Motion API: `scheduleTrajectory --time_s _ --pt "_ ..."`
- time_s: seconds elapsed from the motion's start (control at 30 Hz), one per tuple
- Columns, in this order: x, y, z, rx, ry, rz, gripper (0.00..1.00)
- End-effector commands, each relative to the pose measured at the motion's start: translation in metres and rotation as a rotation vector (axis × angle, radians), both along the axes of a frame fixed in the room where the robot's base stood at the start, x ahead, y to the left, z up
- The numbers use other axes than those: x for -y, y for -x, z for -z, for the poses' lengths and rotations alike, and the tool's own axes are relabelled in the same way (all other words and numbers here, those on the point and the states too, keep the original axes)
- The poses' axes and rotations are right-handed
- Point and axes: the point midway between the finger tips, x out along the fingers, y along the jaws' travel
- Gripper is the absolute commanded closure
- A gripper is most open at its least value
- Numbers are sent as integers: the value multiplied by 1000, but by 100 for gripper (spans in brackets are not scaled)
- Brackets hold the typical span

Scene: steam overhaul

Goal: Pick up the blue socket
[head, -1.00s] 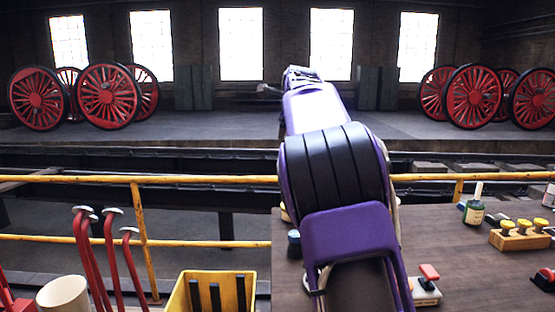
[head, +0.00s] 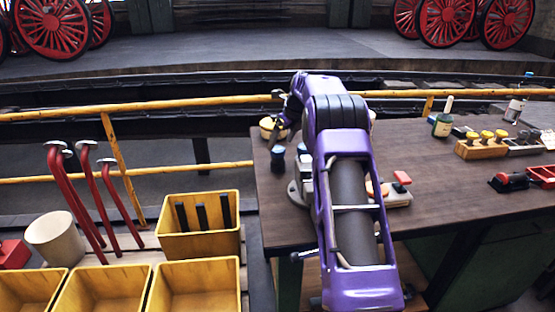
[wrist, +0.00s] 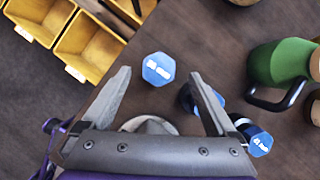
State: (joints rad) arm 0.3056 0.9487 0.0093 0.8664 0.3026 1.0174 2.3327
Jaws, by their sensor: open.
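A blue six-sided piece with white marks on its top (wrist: 158,68), which looks like a blue socket, stands on the brown bench top in the wrist view. It lies between and just beyond the fingertips of my gripper (wrist: 161,75). My gripper is open and empty. A second blue-topped piece (wrist: 186,97) is partly hidden behind the right finger. A third (wrist: 259,141) stands further right. In the head view a dark blue piece (head: 278,156) stands near the bench's left edge, below my gripper (head: 281,130); its jaws are too small to read there.
A green container (wrist: 283,62) with a black handle stands to the right in the wrist view. Yellow bins (head: 198,246) stand left of the bench (head: 440,205). A red-topped block (head: 400,190) is right of my arm. A yellow rail (head: 190,104) runs behind.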

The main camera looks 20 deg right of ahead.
Motion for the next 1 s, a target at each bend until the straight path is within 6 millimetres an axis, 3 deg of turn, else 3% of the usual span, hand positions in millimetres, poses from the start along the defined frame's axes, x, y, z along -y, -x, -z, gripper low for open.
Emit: scheduleTrajectory --time_s 0.1,0.43,0.7,0.97,1.0 --pt "-4 -8 19 0 0 -1 7" --pt "-6 -14 39 0 1 -2 7" --pt "-12 -25 77 1 1 -1 7" --pt "-12 -27 80 3 1 0 7" --pt "-12 -27 80 2 2 0 13"
